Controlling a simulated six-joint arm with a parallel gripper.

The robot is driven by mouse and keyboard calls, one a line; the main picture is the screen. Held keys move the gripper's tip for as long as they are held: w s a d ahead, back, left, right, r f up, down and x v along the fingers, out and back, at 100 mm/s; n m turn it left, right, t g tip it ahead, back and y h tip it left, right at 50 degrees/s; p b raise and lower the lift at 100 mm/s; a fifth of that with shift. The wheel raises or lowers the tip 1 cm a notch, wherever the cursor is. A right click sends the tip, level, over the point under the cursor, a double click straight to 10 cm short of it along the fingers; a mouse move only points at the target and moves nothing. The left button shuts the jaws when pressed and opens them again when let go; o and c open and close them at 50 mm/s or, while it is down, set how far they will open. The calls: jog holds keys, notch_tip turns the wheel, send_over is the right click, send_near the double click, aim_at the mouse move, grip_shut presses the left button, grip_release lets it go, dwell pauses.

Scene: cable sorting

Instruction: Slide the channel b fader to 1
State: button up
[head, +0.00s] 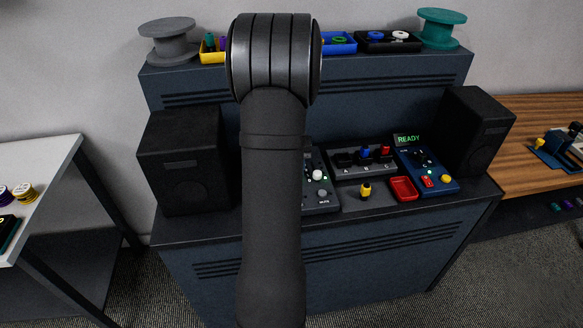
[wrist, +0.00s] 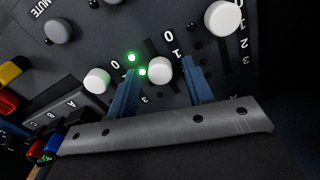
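The fader panel (wrist: 190,30) fills the upper part of the wrist view. No channel letters for these faders are readable. My gripper (wrist: 164,66) is open, with one blue finger on each side of the middle cap and visible gaps between. The middle cap sits below the 0 and 1 marks in the picture; its exact mark is unclear. In the head view my arm hides the gripper and most of the panel (head: 322,198).
Two green lights (wrist: 137,65) glow left of the middle cap. A grey MUTE knob (wrist: 59,30) lies farther left. Black speakers (head: 185,160) flank the bench.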

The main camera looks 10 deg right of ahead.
notch_tip(320, 180, up, 18)
jog(key=shift+f, duration=0.25)
dwell(0.4)
notch_tip(320, 180, down, 17)
jog(key=shift+f, duration=0.1)
jog(key=shift+s+f, duration=0.1)
jog(key=shift+f, duration=0.1)
jog(key=shift+s, duration=0.25)
dwell(0.4)
jog(key=shift+w+r, duration=0.1)
